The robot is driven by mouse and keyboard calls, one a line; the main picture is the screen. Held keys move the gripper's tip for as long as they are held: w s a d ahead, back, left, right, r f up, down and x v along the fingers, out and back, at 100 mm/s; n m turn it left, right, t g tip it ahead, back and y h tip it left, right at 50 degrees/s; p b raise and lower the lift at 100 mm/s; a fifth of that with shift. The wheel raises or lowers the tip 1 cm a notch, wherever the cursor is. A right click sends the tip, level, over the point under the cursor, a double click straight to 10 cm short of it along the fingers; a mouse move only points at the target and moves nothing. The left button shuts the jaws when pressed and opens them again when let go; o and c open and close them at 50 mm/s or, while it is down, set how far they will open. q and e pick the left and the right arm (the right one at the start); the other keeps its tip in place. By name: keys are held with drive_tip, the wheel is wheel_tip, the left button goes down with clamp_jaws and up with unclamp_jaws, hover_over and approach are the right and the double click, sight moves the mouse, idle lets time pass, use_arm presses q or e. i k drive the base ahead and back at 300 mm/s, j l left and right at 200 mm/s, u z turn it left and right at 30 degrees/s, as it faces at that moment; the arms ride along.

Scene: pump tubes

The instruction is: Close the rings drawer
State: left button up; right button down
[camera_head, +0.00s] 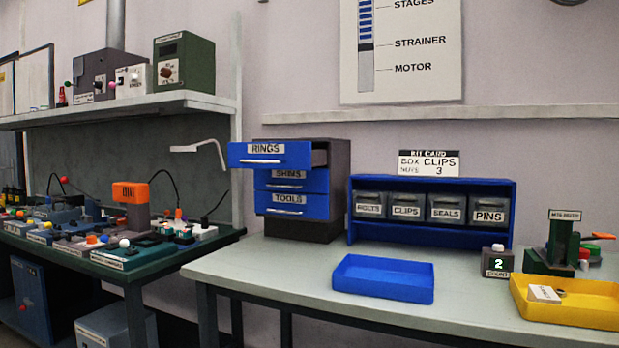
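The rings drawer (270,154) is the top one of a small dark cabinet (339,185) with blue drawer fronts. It is pulled out towards me and to the left, and its side wall shows. A pale bar handle crosses its front below the RINGS label. The shims drawer (291,180) and the tools drawer (291,205) below it look shut. The inside of the rings drawer is hidden from this angle. Neither of my grippers is in view.
The cabinet stands on a grey table (290,265). To its right are a blue rack of labelled bins (430,185), a blue tray (383,278), a counter (497,262) and a yellow tray (570,302). A cluttered bench (150,265) stands left. The table front before the cabinet is clear.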

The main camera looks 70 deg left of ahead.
sight(282, 156)
drive_tip(key=i+j, duration=0.75)
drive_tip(key=j, duration=0.15)
drive_tip(key=i+j+u, duration=0.1)
drive_tip(key=u, duration=0.3)
drive_tip(key=i+j+u, duration=0.1)
drive_tip(key=u, duration=0.3)
drive_tip(key=i+u, duration=0.15)
drive_tip(key=u, duration=2)
drive_tip(key=k+j, duration=0.15)
drive_tip(key=i+l, duration=0.3)
drive_tip(key=l+z, duration=0.05)
drive_tip(key=l, duration=0.1)
